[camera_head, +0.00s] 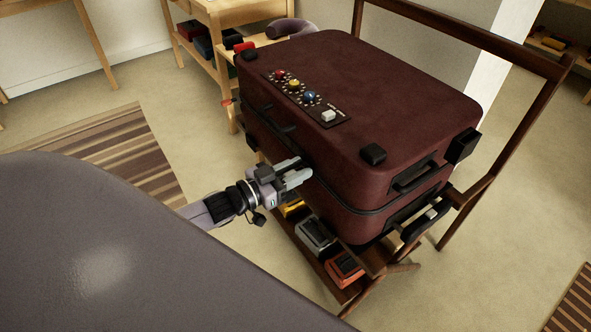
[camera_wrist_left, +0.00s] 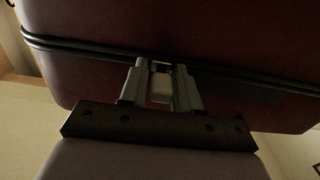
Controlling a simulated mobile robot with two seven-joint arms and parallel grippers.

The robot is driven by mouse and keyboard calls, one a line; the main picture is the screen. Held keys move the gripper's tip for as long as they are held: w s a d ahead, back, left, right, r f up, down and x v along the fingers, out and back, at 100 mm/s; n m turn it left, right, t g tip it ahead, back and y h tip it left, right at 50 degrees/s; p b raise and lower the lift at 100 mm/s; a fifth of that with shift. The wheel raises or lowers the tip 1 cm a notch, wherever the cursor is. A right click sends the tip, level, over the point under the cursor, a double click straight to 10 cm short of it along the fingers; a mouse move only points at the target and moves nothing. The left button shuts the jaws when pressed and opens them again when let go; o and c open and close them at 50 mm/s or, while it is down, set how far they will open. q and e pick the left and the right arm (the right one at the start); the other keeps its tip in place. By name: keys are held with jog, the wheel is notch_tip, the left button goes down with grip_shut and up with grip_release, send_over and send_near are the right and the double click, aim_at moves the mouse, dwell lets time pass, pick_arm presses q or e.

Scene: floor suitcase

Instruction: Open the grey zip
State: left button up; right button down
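A dark red suitcase (camera_head: 300,75) with black corner caps lies flat on a wooden stand. A dark seam (camera_head: 335,197) runs around its side, and it shows as a black band in the left wrist view (camera_wrist_left: 90,52). My left gripper (camera_head: 306,172) is at the suitcase's near long side, at seam height. In the left wrist view, a small light grey block (camera_wrist_left: 160,88), which looks like the grey zip's pull, sits between the fingers just below the band. The fingers look closed on its sides. In the head view the fingers hide it. My right gripper is not in view.
A panel (camera_head: 305,98) with red, yellow, blue and white pieces lies on the lid. Black handles (camera_head: 415,178) stick out at the right end. Boxes (camera_head: 318,236) sit on the stand's lower shelf, under my gripper. Wooden shelving (camera_head: 215,50) stands behind on the left.

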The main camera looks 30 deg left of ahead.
pick_arm(q)
grip_shut()
jog(key=shift+s+d, duration=0.15)
jog(key=shift+d, duration=0.2)
jog(key=s+d+p, duration=0.1)
jog(key=d, duration=0.3)
jog(key=s+d+p, duration=0.2)
jog(key=d, duration=0.2)
jog(key=s+d+p, duration=0.2)
jog(key=d, duration=0.2)
jog(key=shift+s+d, duration=0.1)
jog(key=shift+d, duration=0.1)
jog(key=shift+s+d+f, duration=0.1)
jog(key=shift+d, duration=0.1)
jog(key=shift+o, duration=2.1)
grip_release()
jog(key=shift+a, duration=0.1)
send_near(349, 207)
jog(key=shift+s+p, duration=0.35)
